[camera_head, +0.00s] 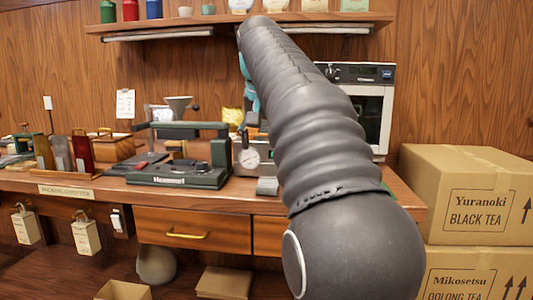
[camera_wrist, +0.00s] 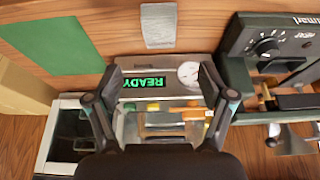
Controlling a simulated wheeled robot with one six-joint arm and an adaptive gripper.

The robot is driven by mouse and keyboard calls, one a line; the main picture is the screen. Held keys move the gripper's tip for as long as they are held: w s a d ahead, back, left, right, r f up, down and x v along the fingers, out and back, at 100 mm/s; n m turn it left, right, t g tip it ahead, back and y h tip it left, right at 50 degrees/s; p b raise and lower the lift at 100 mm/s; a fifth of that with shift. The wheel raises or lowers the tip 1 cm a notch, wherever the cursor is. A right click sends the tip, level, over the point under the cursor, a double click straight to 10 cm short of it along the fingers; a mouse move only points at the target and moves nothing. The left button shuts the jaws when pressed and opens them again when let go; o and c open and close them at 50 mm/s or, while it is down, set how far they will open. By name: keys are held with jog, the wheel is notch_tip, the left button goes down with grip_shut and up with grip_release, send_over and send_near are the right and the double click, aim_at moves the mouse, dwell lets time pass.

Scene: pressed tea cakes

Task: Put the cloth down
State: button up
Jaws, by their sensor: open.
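My gripper (camera_wrist: 160,72) is open in the wrist view, its two fingers spread wide with nothing between them. Beyond them is a metal device with a green "READY" display and a round dial. A small light grey, folded-looking piece (camera_wrist: 158,24), which looks like the cloth, lies flat on the wooden counter, apart from the fingers. It also shows in the head view, at the counter's front edge (camera_head: 267,186). A flat green sheet (camera_wrist: 50,48) lies on the counter to one side; I cannot tell its material. In the head view my arm hides most of the gripper.
The metal device (camera_head: 252,157) stands behind the grey piece. A dark green press (camera_head: 180,175) is to its left and a white oven-like appliance (camera_head: 372,100) to its right. Cardboard boxes (camera_head: 465,192) are stacked at the right. A shelf (camera_head: 180,25) hangs above.

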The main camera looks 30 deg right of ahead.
jog(key=s+a+f+n+y, duration=0.1)
jog(key=s+a+f, duration=0.3)
jog(key=s+f, duration=0.4)
jog(key=s+a+f+n+t, duration=0.1)
jog(key=s+a+f+n, duration=0.2)
jog(key=s+a+f, duration=0.2)
jog(key=s+a+f+n+y, duration=0.1)
jog(key=s+a+f, duration=0.4)
jog(key=s+f, duration=0.6)
notch_tip(320, 180, down, 6)
jog(key=shift+s+r+n+t+y, duration=0.1)
jog(key=shift+s+n+t+y, duration=0.2)
jog(key=shift+n, duration=0.6)
jog(key=shift+w, duration=0.1)
